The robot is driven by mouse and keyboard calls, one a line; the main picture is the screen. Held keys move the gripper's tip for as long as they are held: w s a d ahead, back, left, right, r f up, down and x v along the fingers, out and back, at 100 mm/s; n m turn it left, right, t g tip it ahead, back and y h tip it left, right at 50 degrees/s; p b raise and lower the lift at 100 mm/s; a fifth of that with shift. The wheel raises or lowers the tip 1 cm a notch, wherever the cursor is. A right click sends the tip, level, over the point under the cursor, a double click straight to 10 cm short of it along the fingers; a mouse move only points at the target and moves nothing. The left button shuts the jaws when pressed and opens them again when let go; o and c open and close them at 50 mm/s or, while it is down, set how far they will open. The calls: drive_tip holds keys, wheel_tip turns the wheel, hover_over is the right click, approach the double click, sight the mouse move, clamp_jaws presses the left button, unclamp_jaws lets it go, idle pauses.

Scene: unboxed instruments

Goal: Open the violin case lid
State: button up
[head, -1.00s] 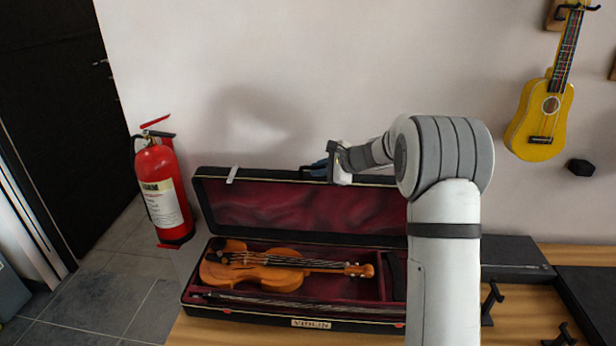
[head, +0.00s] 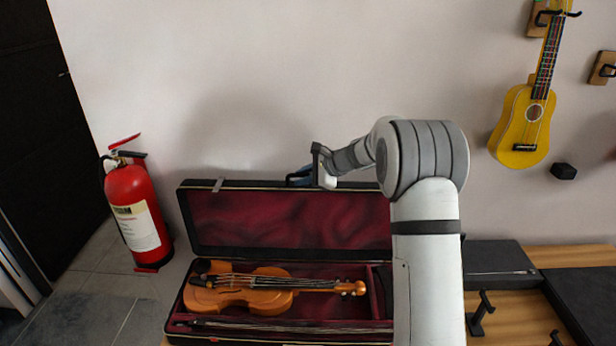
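The violin case (head: 180,328) lies on the wooden table with its lid (head: 222,240) standing up, nearly upright, near the wall. The lid's dark red lining faces me. A brown violin (head: 240,292) and a bow lie in the case's lower half. My gripper (head: 302,178) is at the lid's top edge, by a dark blue part that is partly hidden. The fingers are too small and hidden to tell whether they are open or shut, or whether they touch the lid. My arm covers the right end of the case.
A red fire extinguisher (head: 135,215) stands left of the case. A yellow ukulele (head: 522,125) hangs on the wall at right. Flat black cases (head: 495,258) and black stands (head: 481,310) are on the table at right.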

drive_tip(key=shift+s+a+f, duration=0.1)
drive_tip(key=shift+a, duration=0.1)
drive_tip(key=b+v, duration=0.2)
drive_tip(key=v, duration=0.6)
